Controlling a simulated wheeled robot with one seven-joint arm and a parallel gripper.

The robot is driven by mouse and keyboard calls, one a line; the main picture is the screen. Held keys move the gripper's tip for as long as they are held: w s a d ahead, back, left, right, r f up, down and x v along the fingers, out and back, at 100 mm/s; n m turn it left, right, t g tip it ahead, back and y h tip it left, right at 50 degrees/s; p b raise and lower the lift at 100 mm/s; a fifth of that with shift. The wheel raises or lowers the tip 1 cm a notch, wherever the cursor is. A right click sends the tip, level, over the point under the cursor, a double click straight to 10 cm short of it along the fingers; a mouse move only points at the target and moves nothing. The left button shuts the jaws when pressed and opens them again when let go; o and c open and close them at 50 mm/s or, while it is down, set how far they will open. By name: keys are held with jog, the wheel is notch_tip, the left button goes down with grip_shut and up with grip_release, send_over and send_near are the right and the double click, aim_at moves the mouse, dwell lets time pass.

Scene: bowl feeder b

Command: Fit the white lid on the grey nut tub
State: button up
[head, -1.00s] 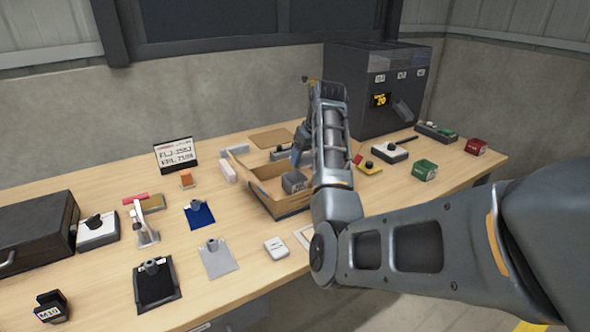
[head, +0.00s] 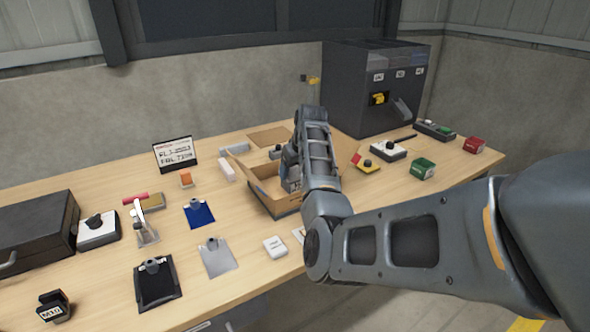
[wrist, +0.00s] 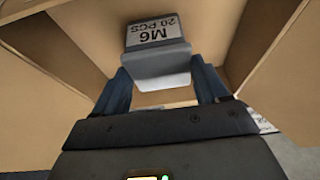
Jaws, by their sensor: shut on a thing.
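The grey nut tub (wrist: 155,68) is between my fingers inside the cardboard box (head: 268,194). Its label reads M6 20 PCS in the wrist view. My gripper (wrist: 160,85) is shut on the tub, with one blue finger on each side. In the head view my wrist hides most of the tub and the fingertips. A flat white piece with small print, which looks like the white lid (head: 276,247), lies on the table near the front edge, apart from the box.
The box's walls and flaps stand close around my gripper. A dark dispenser (head: 370,95) stands behind, right. Green (head: 422,169) and red (head: 474,145) tubs are at right. Silver (head: 217,258) and black (head: 155,284) clipboards lie left of the white piece.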

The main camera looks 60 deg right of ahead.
jog(key=o, duration=1)
jog(key=shift+o, duration=0.2)
jog(key=shift+r, duration=0.1)
jog(key=v, duration=1.2)
